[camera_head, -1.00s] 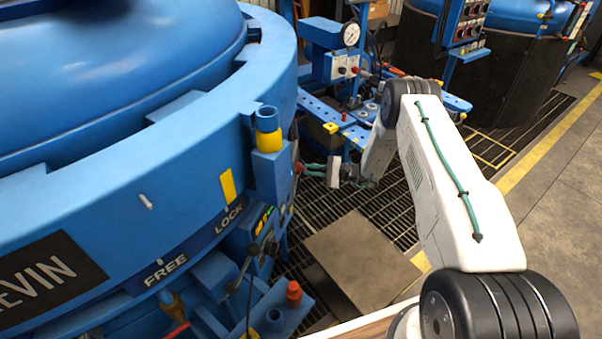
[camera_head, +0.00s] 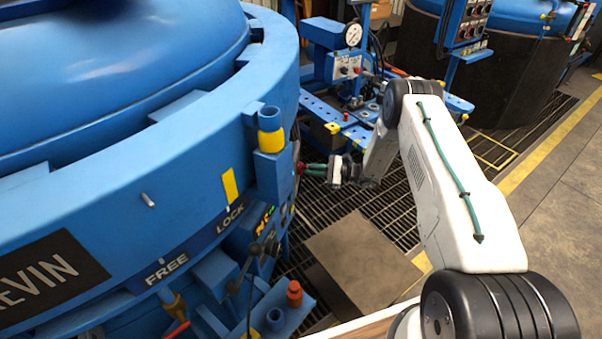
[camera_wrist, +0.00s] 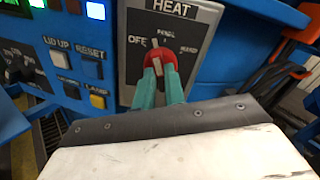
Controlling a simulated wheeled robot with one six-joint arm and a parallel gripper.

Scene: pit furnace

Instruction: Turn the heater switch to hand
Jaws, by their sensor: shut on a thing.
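The heater switch (camera_wrist: 158,66) is a red round knob with a pale pointer, on a dark plate marked HEAT in the wrist view. OFF is printed at its upper left, with two smaller labels, hard to read, above and to the right. The pointer tilts up near the top label; its exact setting I cannot tell. My gripper (camera_wrist: 160,78) has its green fingers shut on the knob from below. In the head view my gripper (camera_head: 304,168) reaches left to the side of the blue furnace, and the switch is mostly hidden there.
Left of the plate are a blue RESET button (camera_wrist: 90,69), a yellow button (camera_wrist: 98,102) and a dark knob (camera_wrist: 17,72). The furnace rim (camera_head: 200,130) curves close to my gripper. Floor grating (camera_head: 350,215) lies below. A gauge stand (camera_head: 345,65) stands behind.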

